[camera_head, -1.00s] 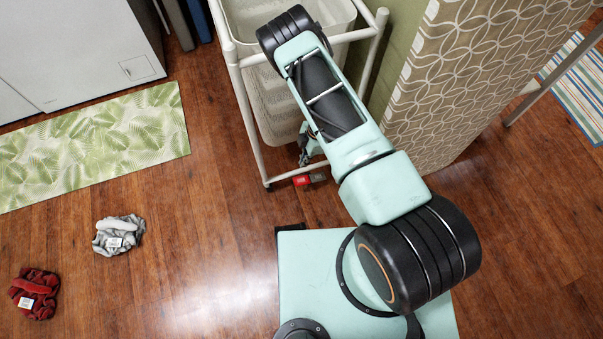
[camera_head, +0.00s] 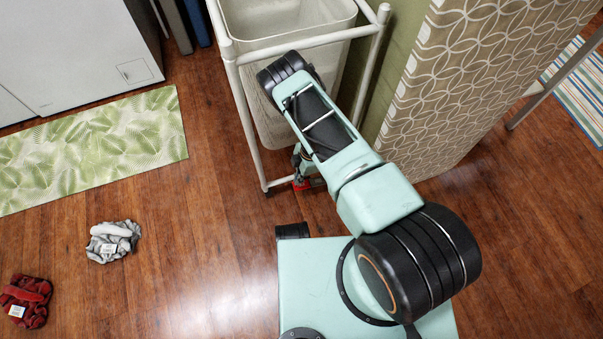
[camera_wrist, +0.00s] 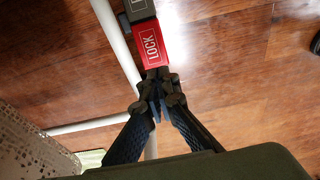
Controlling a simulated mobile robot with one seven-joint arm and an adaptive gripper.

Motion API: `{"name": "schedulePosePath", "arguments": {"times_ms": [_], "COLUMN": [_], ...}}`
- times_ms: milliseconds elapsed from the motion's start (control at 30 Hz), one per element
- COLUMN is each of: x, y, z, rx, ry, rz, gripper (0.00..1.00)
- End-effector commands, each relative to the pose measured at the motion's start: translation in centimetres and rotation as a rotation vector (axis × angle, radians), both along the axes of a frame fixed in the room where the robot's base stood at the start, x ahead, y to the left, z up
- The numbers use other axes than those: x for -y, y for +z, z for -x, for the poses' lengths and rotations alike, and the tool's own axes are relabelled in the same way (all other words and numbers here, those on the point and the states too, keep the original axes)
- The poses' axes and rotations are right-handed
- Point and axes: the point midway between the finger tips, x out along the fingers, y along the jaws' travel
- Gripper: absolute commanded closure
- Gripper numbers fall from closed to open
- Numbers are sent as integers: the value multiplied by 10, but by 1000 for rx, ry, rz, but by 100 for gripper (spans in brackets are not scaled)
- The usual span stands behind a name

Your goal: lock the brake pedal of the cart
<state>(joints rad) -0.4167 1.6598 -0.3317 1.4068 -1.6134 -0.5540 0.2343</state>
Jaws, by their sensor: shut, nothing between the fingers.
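The cart is a white tube frame (camera_head: 248,125) holding a pale bin (camera_head: 285,20) in the head view. Its brake pedal shows low on the frame as a small red patch (camera_head: 300,187), mostly hidden by my gripper. In the wrist view the pedal has a red half marked LOCK (camera_wrist: 150,45) and a dark grey half (camera_wrist: 138,9), beside a white tube. My gripper (camera_wrist: 158,80) is shut and empty, its fingertips at the near edge of the red half. I cannot tell whether they touch it. In the head view my gripper (camera_head: 301,165) is small, under my arm.
A patterned tan panel (camera_head: 480,80) stands close to the right of the cart. A green leaf mat (camera_head: 95,150), a grey cloth (camera_head: 112,241) and a red cloth (camera_head: 25,300) lie on the wood floor at left.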

Motion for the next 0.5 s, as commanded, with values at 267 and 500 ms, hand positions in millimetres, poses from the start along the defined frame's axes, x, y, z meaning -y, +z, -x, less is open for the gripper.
{"name": "schedulePosePath", "arguments": {"times_ms": [267,500], "x": [-8,-9], "y": [-34,-37], "z": [2,3], "rx": [0,0], "ry": [0,0], "rz": [-1,-1], "gripper": [100,100]}}
